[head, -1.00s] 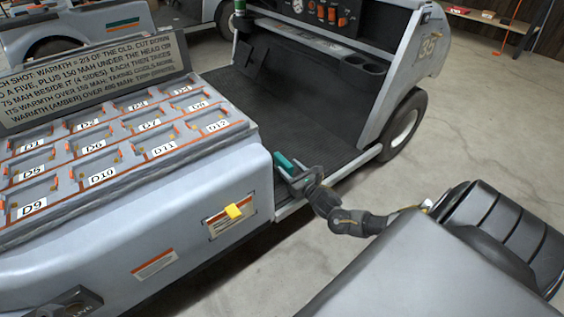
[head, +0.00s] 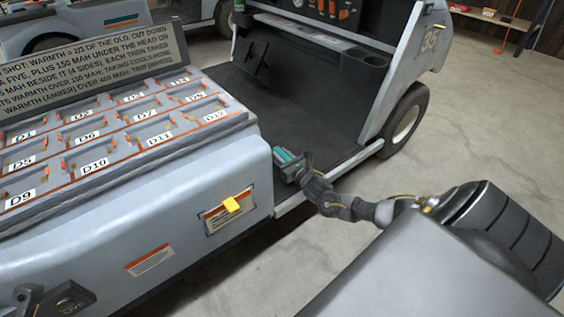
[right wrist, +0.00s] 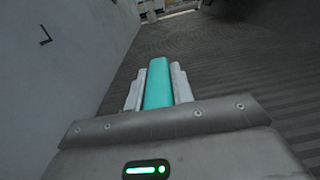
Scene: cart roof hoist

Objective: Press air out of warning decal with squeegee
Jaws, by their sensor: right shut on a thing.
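A teal block (head: 284,155), which may be the squeegee, is held in my right gripper (head: 289,166) beside the cart's right front corner, near the floor opening. In the right wrist view the teal block (right wrist: 158,84) lies between the two pale fingers, which are shut on it. A warning decal (head: 217,221) with a dark border sits on the cart's pale side panel. A yellow piece (head: 231,206) sticks out over it. The teal block is apart from the decal, to its right. A dark shape at the lower left edge may be part of my left gripper; its fingers are unclear.
A second orange-topped label (head: 150,256) is lower left on the panel. The numbered trays (head: 108,139) and a text board (head: 75,75) are on top. The dark cart floor (head: 300,110) and wheel (head: 404,122) lie beyond the gripper. Concrete floor is open at right.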

